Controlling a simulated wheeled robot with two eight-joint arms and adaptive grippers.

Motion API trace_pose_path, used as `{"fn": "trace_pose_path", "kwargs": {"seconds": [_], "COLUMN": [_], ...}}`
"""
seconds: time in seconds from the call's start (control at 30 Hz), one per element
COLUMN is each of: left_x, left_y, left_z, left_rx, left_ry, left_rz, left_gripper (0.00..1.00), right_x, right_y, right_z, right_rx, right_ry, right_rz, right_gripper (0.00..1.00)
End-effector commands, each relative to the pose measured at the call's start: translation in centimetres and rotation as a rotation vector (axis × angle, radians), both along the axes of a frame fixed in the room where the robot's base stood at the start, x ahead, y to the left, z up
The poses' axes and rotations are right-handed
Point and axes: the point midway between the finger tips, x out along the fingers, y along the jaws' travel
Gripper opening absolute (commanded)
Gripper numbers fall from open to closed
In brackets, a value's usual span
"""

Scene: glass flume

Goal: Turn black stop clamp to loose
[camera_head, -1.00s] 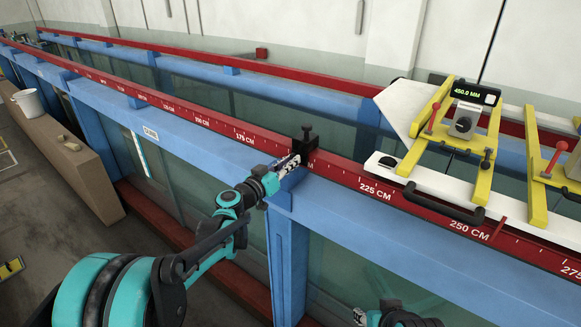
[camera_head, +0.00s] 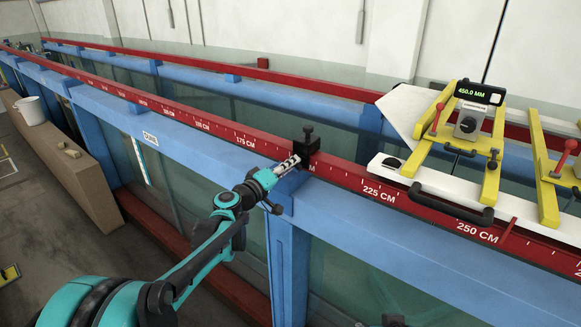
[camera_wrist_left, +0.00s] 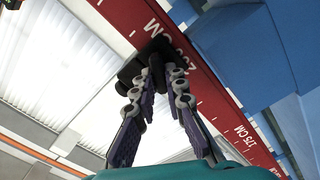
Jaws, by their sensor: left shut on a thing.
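The black stop clamp (camera_head: 306,150) sits on the red scale rail (camera_head: 345,176), with a small black knob standing up on its top. My left gripper (camera_head: 292,162) reaches it from the near left side and is shut on a part of it. In the left wrist view the two fingers (camera_wrist_left: 156,75) close in on the black clamp (camera_wrist_left: 153,50) beside the scale marks. Which part lies between the fingertips is hard to tell there. My right gripper is not in view; only a small dark piece shows at the bottom edge of the head view.
A white carriage (camera_head: 437,188) with yellow frames and a display (camera_head: 478,93) reading 450.0 MM stands on the rails right of the clamp. Blue beams and glass walls run along the flume. A white bucket (camera_head: 32,111) stands on a brown box (camera_head: 72,165) at left.

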Motion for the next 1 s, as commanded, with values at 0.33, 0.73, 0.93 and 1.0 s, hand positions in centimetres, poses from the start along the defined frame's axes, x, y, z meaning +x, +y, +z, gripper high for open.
{"fn": "trace_pose_path", "kwargs": {"seconds": [0.33,0.73,0.93,1.0], "left_x": [0.05,0.04,0.03,0.02], "left_y": [0.03,0.02,0.02,0.01], "left_z": [0.05,0.05,0.01,0.00], "left_rx": [-0.054,-0.055,-0.053,-0.053], "left_ry": [0.038,0.039,0.038,0.038], "left_rz": [0.001,0.001,0.000,0.000], "left_gripper": [0.00,0.25,0.33,0.33], "right_x": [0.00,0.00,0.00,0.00], "right_y": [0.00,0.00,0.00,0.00], "right_z": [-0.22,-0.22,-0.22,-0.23], "right_rx": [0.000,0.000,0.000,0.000], "right_ry": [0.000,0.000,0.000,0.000], "right_rz": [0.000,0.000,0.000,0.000], "right_gripper": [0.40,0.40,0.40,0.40]}}
